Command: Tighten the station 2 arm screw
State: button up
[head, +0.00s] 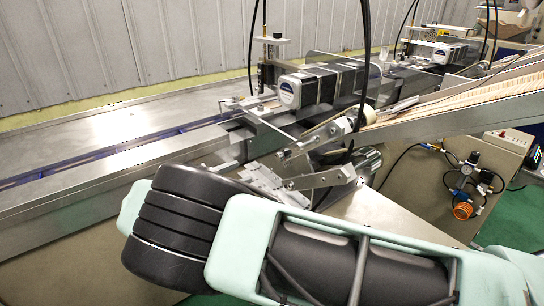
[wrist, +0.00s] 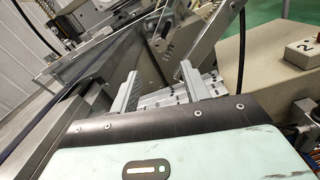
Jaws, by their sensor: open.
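My gripper (wrist: 158,88) shows in the wrist view with its two grey fingers apart and nothing seen held between them. A slanted metal arm (wrist: 217,32) of the machine stands just beyond the right finger; I cannot tell whether they touch. In the head view, metal link arms (head: 322,178) with round fasteners sit at the middle of the machine, just beyond my mint and black arm. I cannot tell which fastener is the station 2 arm screw.
A long metal conveyor (head: 95,150) runs along the left. A black motor unit (head: 325,85) sits above the links, with a black cable hanging close by. A sloped feed rail (head: 450,115) rises to the right. A beige cabinet (head: 425,190) with hoses stands below it.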

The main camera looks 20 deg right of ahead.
aim_at(278, 157)
jog(key=p+x, duration=0.2)
jog(key=x, duration=0.9)
jog(key=shift+w+d+p, duration=0.1)
jog(key=shift+d+p, duration=0.25)
jog(key=shift+d, duration=0.05)
jog(key=c, duration=1)
